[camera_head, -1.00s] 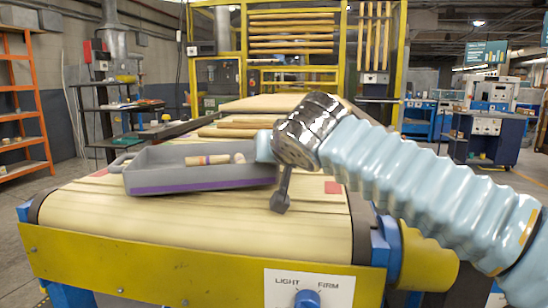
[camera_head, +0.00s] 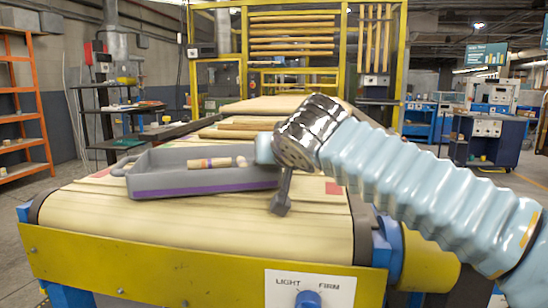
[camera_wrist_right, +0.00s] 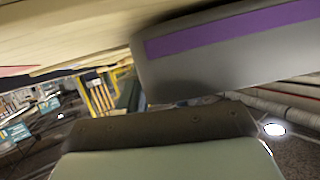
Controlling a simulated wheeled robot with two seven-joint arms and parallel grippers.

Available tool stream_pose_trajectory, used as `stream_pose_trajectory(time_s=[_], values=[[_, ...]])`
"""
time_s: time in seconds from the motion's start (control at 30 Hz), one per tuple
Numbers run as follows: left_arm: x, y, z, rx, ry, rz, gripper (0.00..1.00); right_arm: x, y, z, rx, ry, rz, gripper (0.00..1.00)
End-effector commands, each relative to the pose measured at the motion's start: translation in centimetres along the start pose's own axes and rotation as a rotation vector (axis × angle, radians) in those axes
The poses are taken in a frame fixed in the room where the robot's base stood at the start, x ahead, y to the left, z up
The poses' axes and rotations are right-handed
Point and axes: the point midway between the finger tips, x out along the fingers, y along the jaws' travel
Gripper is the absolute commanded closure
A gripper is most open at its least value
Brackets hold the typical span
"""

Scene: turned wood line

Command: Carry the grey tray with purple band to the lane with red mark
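The grey tray with purple band (camera_head: 205,181) sits on the left and middle of the belt, slightly slanted, with turned wood pieces (camera_head: 215,162) lying in it. My right gripper (camera_head: 281,192) is at the tray's right end, with one dark finger hanging down just outside that end. The other finger is hidden, so its opening and grip do not show. In the right wrist view the tray's banded wall (camera_wrist_right: 225,50) is close in front of the gripper's dark edge (camera_wrist_right: 160,126). A red mark (camera_head: 333,188) shows on the belt to the right of the gripper. My left gripper is out of view.
The wooden-slatted belt (camera_head: 190,228) has a yellow front rail (camera_head: 150,268) with a LIGHT/FIRM knob (camera_head: 307,299). Wooden rods (camera_head: 240,128) lie further back on the belt. A yellow frame (camera_head: 342,60) stands behind. The belt's front part is bare.

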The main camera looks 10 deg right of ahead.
Motion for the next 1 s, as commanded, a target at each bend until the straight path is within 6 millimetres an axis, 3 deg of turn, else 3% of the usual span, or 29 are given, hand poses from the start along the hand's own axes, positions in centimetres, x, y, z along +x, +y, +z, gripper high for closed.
stream_pose_trajectory(time_s=[0.03, 0.53, 0.7, 1.0], values=[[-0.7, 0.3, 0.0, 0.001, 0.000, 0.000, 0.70, -0.3, 0.0, -0.7, 0.001, 0.001, 0.001, 0.66], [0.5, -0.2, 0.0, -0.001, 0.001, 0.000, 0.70, -10.6, -0.1, -0.4, 0.000, 0.003, -0.002, 0.66], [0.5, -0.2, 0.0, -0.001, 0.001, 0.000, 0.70, -12.0, 0.0, -0.4, 0.000, 0.002, 0.000, 0.66], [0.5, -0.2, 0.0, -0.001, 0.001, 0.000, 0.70, -12.2, 0.0, -0.3, 0.000, 0.001, 0.000, 0.66]])
